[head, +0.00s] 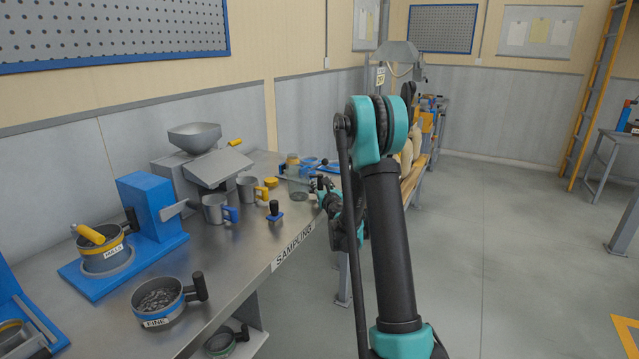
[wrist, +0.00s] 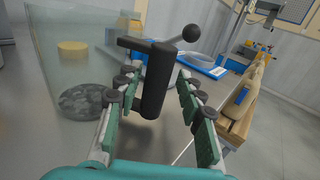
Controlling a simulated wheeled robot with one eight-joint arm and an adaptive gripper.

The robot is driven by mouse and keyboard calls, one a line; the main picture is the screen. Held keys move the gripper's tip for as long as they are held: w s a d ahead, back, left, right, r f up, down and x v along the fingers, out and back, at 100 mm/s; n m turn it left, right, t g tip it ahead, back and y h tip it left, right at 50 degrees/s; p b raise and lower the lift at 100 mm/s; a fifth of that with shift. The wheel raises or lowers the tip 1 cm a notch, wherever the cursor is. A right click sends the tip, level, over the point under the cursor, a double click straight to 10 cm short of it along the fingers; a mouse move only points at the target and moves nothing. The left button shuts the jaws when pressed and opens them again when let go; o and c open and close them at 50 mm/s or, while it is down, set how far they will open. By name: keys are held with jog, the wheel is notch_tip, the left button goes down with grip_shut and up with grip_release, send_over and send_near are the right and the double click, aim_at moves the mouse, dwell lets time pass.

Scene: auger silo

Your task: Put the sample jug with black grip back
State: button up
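The sample jug with the black grip is a clear jug (head: 298,186) near the bench's right edge in the head view. In the wrist view its clear wall (wrist: 60,75) fills the left side, with a dark grey round patch low in it. Its black grip (wrist: 159,82) stands upright between the fingers of my gripper (wrist: 158,85). The gripper is open around the grip, with a gap visible on the right side; contact on the left cannot be told. In the head view my gripper (head: 327,190) is small and partly hidden by my arm.
Metal jugs with a blue grip (head: 215,209) and a yellow grip (head: 249,188) stand left on the bench. A black ball-ended lever (wrist: 191,32) rises behind the grip. Floor to the right is free.

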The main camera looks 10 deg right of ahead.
jog(key=s+d+r+m+g+h, duration=0.1)
jog(key=s+d+m+g+h, duration=0.4)
jog(key=s+m, duration=0.65)
jog(key=s+d+r+m+h, duration=0.1)
jog(key=s+d+m+h, duration=0.1)
jog(key=s+d+m, duration=0.65)
jog(key=s+a+f+m+g+y, duration=0.1)
jog(key=s+a+f+m+g, duration=0.2)
jog(key=s, duration=0.7)
jog(key=s+a+f+m+g+y, duration=0.2)
jog(key=s+a+f+m, duration=0.3)
jog(key=s+m, duration=0.3)
jog(key=s+a+f+m+g+y, duration=0.2)
jog(key=s+a+f+m+g, duration=0.1)
jog(key=s, duration=0.9)
jog(key=a+f+m, duration=0.1)
jog(key=m, duration=0.1)
jog(key=shift+s+f+m+g, duration=0.15)
jog(key=shift+f+m+g, duration=0.05)
jog(key=shift+m+g, duration=0.2)
